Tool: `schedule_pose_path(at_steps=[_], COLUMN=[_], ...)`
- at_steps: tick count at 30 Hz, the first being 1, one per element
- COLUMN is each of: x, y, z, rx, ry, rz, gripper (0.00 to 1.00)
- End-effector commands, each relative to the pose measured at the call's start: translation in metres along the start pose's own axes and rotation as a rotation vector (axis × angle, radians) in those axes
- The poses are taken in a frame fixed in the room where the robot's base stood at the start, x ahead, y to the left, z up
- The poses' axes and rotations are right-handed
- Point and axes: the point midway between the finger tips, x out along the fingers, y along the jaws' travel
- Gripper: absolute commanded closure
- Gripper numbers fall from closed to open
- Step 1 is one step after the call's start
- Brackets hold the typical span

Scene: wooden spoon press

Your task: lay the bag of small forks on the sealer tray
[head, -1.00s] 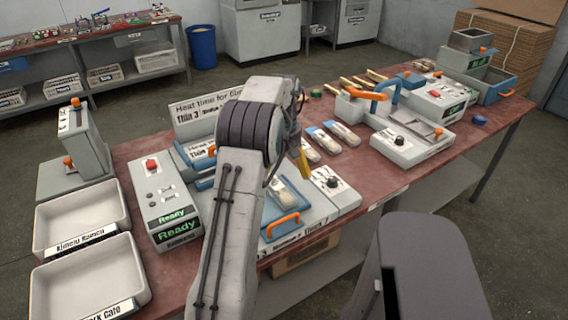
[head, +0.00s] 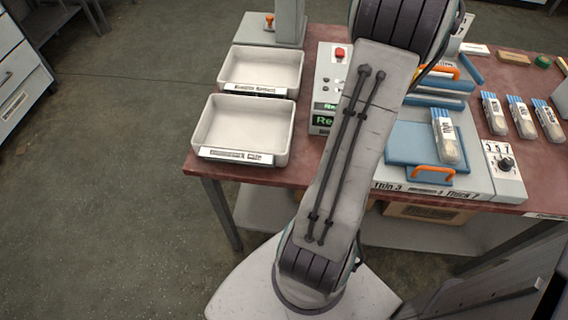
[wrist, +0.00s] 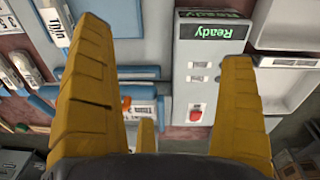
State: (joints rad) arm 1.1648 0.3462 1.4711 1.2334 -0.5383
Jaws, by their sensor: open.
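A clear bag with a blue-and-white top (head: 445,135) lies on the blue sealer tray (head: 405,150), toward its right side. Its label is too small to read, so I cannot tell that it holds small forks. A pale bag-like shape also shows in the wrist view (wrist: 57,24), at the top left. My gripper (wrist: 168,42) is open in the wrist view, with two yellow fingers wide apart and nothing between them. It is over the sealer and the grey control box. In the head view my arm runs off the top edge and the gripper is out of sight.
Three similar bags (head: 521,117) lie on the red table right of the sealer. A grey box with a red button (head: 340,54) and green "Ready" display stands left of it. Two white labelled bins (head: 243,154) are at the table's left end. A dial (head: 506,163) is at right.

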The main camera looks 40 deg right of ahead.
Motion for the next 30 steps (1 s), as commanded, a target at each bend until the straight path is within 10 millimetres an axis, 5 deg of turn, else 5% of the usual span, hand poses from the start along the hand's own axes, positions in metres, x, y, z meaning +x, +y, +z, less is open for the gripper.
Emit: schedule_pose_path(at_steps=[1, 6, 13, 21, 30], x=[-0.01, -0.03, -0.038, -0.024, -0.009], y=[-0.04, -0.151, -0.262, -0.316, -0.326], z=[-0.003, 0.017, 0.09, 0.182, 0.225], rx=[-0.054, -0.19, -0.371, -0.533, -0.61], ry=[0.018, 0.074, 0.147, 0.205, 0.227], rz=[0.001, -0.01, -0.051, -0.117, -0.158], gripper=[0.01, 0.01, 0.01, 0.01, 0.01])
